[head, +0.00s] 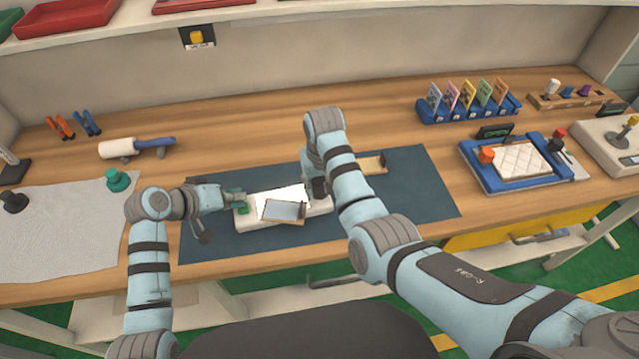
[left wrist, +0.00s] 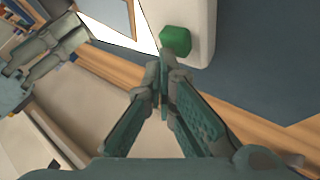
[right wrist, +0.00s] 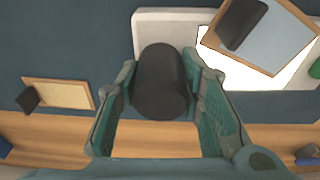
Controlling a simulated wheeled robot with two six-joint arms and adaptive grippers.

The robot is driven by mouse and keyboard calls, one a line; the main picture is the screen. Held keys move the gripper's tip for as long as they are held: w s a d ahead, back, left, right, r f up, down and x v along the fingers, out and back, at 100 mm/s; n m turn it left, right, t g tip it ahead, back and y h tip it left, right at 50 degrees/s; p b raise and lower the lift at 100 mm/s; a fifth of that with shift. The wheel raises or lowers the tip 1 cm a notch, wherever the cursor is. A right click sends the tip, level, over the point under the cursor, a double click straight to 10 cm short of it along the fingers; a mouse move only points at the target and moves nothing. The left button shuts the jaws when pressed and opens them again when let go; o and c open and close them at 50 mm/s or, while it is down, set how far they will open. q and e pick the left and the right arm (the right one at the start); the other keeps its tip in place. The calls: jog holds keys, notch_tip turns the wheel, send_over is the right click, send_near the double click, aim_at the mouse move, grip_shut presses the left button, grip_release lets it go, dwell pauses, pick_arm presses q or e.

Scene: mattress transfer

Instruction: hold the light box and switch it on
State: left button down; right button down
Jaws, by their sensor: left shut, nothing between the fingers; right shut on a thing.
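The light box (head: 283,195) is a white slab with a bright white panel, lying on the dark blue mat (head: 220,246). A green button (left wrist: 175,40) sits at its left end, and a black cylindrical grip (right wrist: 160,85) at its right end. A wood-framed pane (head: 283,210) with a black knob lies over the panel. My left gripper (head: 239,196) is shut and empty. In the left wrist view its fingertips (left wrist: 164,55) are right beside the button; I cannot tell if they touch. My right gripper (right wrist: 160,75) is shut around the black grip, which my arm partly hides in the head view.
Another wood-framed plate (head: 373,164) lies on the mat behind my right arm. A blue tray (head: 512,184) with a quilted pad is at right, a blue card rack (head: 468,108) behind it. A white cloth (head: 60,235) covers the left. The mat's right part is clear.

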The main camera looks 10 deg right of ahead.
pick_arm(q)
jog(key=shift+r, duration=0.5)
notch_tip(320, 180, up, 6)
jog(key=shift+a, duration=0.1)
pick_arm(e)
jog(key=c, duration=1)
grip_release()
